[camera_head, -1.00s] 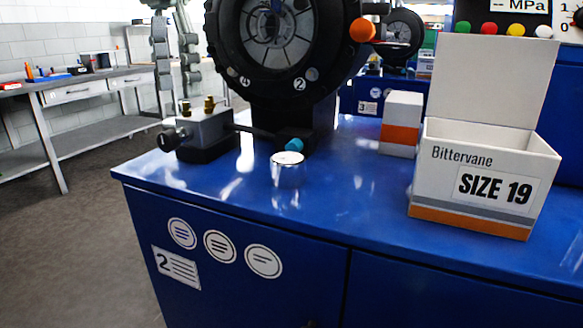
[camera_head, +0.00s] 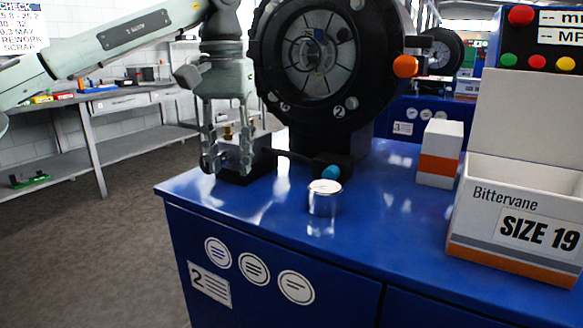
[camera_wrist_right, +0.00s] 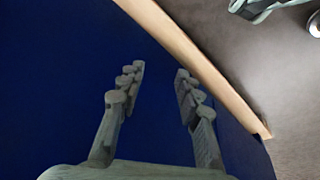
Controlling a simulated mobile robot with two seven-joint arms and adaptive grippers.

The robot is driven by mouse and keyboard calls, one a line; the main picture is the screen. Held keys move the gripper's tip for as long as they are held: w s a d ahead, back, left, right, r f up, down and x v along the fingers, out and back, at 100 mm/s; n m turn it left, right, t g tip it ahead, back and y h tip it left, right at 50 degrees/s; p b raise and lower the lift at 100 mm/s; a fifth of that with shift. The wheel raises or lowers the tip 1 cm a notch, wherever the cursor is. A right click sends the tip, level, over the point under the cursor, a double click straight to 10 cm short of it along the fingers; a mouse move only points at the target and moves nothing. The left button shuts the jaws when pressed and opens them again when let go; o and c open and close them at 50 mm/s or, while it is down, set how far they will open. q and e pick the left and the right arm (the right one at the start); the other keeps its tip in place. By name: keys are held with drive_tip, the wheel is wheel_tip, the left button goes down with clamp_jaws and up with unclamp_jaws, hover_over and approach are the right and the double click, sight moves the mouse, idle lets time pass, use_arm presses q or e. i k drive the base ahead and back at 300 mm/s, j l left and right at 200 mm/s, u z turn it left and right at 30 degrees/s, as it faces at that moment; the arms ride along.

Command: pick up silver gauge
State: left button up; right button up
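The silver gauge (camera_head: 324,198), a short shiny cylinder with a pale top, stands on the blue bench top near its front edge. My left gripper (camera_head: 228,168) hangs fingers down to the left of the gauge, with a clear gap to it. Its two fingers are apart, and I see nothing held between them. It partly covers the dark block with brass fittings behind it. My right gripper (camera_wrist_right: 158,85) shows in the right wrist view, fingers spread and empty over a plain blue surface. The gauge is not in that view.
The black round crimper head (camera_head: 318,55) stands behind the gauge, with a blue-tipped part (camera_head: 331,172) close to it. A white and orange carton (camera_head: 440,153) and the open Bittervane box (camera_head: 515,232) stand to the right. Bare blue top lies between gauge and box.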

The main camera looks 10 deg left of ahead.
sight(324, 196)
drive_tip(key=i+j+z, duration=0.1)
drive_tip(key=j+z, duration=0.85)
drive_tip(key=j, duration=0.15)
drive_tip(key=k+j+z, duration=0.1)
drive_tip(key=j+z, duration=0.4)
drive_tip(key=k+j+z, duration=0.15)
drive_tip(key=j+z, duration=0.3)
drive_tip(key=j, duration=0.1)
